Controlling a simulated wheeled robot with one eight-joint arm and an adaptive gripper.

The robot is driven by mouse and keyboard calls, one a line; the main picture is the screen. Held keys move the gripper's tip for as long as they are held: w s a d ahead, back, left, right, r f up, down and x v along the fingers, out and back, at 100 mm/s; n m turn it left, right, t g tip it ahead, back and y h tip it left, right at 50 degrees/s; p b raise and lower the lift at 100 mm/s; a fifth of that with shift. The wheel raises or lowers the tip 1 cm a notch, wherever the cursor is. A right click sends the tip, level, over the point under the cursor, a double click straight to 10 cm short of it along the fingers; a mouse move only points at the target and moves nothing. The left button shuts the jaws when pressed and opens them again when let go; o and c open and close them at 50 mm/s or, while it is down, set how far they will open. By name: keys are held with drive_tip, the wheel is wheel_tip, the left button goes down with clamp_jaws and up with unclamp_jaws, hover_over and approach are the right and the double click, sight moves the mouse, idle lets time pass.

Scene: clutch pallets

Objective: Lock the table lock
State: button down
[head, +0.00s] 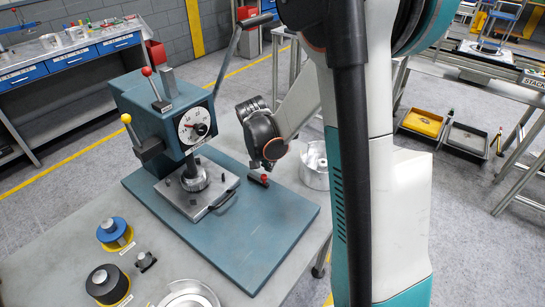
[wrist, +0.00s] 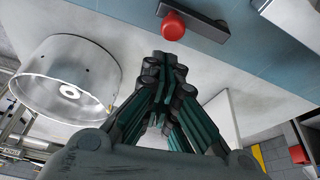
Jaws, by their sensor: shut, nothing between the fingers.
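A small black lever (head: 257,180) with a red knob (head: 264,178) sits low on the blue-green base plate (head: 275,215), right of the press's work table (head: 196,189). I take it for the table lock, but no label on it is readable. In the wrist view the red knob (wrist: 173,25) and its dark bar (wrist: 205,22) are just beyond my fingertips. My gripper (head: 268,165) hangs close above the lever in the head view. Its fingers (wrist: 168,62) are shut and empty. They appear apart from the knob, though the exact gap cannot be told.
The press (head: 165,115) has a dial, a red-knobbed lever (head: 147,72), a yellow-knobbed lever (head: 127,119) and a long handle (head: 228,60). A silver drum (head: 315,168) stands right of my gripper. Blue (head: 114,230) and black (head: 102,280) round parts lie at the front left.

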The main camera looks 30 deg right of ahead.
sight(264, 178)
drive_tip(key=shift+s+a, duration=0.25)
drive_tip(key=shift+a, duration=0.2)
drive_tip(key=shift+s+a+m+g, duration=0.3)
drive_tip(key=shift+s+a+m, duration=0.1)
drive_tip(key=shift+m, duration=0.5)
drive_tip(key=shift+s+a+m+g+h+b, duration=0.2)
drive_tip(key=shift+a+m+g+h+b, duration=0.15)
drive_tip(key=shift+m, duration=0.55)
drive_tip(key=m, duration=0.1)
drive_tip(key=a+m+g, duration=0.1)
drive_tip(key=shift+s+a+m, duration=0.2)
drive_tip(key=shift+s+m, duration=0.1)
drive_tip(key=shift+s+a, duration=0.2)
drive_tip(key=shift+a, duration=0.45)
drive_tip(key=shift+w+a, duration=0.1)
drive_tip(key=shift+a, duration=0.8)
